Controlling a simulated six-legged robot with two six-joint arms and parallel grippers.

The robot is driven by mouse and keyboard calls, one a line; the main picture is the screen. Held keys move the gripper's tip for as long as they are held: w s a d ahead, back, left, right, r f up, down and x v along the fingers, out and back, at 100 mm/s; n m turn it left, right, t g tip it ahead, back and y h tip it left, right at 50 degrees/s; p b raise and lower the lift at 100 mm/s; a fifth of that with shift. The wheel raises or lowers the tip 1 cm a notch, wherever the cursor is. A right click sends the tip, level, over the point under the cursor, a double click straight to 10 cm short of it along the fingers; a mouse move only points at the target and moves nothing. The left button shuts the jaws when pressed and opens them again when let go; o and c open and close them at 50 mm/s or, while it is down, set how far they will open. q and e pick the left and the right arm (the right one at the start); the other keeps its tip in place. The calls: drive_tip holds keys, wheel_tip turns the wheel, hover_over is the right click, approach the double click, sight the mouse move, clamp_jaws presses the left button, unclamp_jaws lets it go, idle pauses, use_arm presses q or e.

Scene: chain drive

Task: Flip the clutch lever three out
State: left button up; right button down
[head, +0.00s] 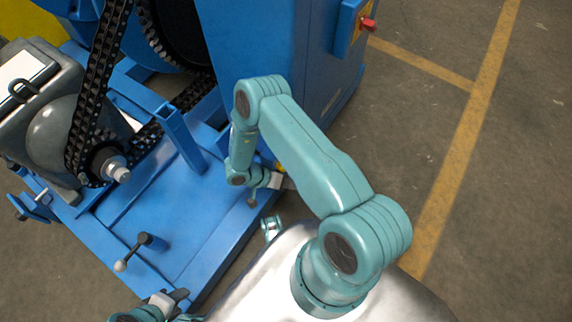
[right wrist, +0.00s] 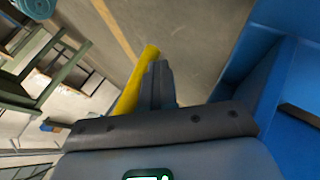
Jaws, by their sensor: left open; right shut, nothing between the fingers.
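A lever with a dark hub and a pale round knob (head: 121,266) stands on the front of the blue machine base (head: 205,225); I cannot tell which number it bears. My left gripper (head: 176,298) is open at the bottom edge, just below and right of this lever, apart from it and empty. My right gripper (head: 277,183) is small and partly hidden by the arm, beside the right part of the base. In the right wrist view its dark fingers (right wrist: 158,85) are shut with nothing between them. A yellow bar (right wrist: 136,80) shows beside them.
A black chain (head: 90,90) runs down to a small sprocket beside a grey motor (head: 50,120). A blue cabinet (head: 270,50) with a red switch (head: 367,24) stands at the back. Open floor with yellow lines (head: 450,170) lies to the right.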

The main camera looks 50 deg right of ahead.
drive_tip(key=s+r+n+g+h+b, duration=0.2)
drive_tip(key=s+r+n+g, duration=0.1)
drive_tip(key=s+r+g, duration=0.4)
drive_tip(key=shift+d+r+g, duration=0.15)
drive_tip(key=shift+d+g, duration=0.15)
idle(0.5)
drive_tip(key=shift+w+h, duration=0.1)
drive_tip(key=shift+h, duration=0.2)
idle(0.4)
drive_tip(key=v, duration=1.2)
